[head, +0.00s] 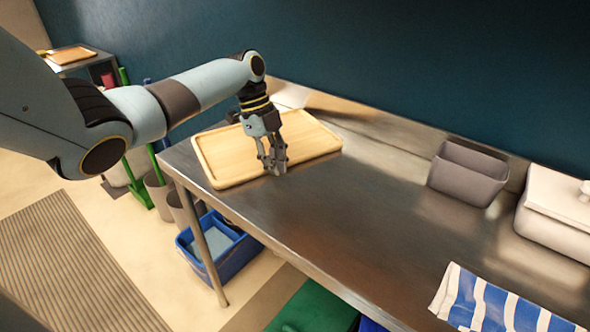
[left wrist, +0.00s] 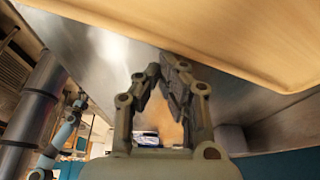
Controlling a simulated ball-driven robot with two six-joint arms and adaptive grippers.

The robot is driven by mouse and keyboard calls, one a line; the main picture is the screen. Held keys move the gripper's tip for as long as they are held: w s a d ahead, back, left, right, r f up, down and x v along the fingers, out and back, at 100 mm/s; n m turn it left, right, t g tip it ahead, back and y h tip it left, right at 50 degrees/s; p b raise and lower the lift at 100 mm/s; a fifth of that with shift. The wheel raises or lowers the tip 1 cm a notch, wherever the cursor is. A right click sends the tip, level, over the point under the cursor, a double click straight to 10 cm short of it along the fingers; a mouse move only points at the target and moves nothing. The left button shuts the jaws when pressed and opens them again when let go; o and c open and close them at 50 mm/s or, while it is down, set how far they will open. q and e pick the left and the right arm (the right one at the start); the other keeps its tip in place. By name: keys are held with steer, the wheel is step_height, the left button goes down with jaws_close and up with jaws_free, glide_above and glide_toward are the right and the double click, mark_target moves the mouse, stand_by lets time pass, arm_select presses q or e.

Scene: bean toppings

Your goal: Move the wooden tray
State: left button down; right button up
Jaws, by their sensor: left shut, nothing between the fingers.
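The wooden tray (head: 222,160) is a pale, flat rectangular board with a low rim. It lies on the left end of the metal counter in the head view. My left gripper (head: 275,170) is shut and empty, pointing down at the tray's near edge. It hides part of that edge. In the left wrist view the tray (left wrist: 230,35) fills the upper right, close to the shut fingertips (left wrist: 170,65). I cannot tell whether the fingertips touch it. My right gripper is not in view.
The metal counter (head: 340,215) is clear right of the tray. A grey bin (head: 465,175), a white lidded container (head: 555,215) and a blue-striped cloth (head: 490,305) are farther right. A blue wall stands behind. A blue crate (head: 220,250) sits on the floor below.

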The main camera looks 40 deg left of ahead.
arm_select(q)
steer(key=shift+a, duration=0.15)
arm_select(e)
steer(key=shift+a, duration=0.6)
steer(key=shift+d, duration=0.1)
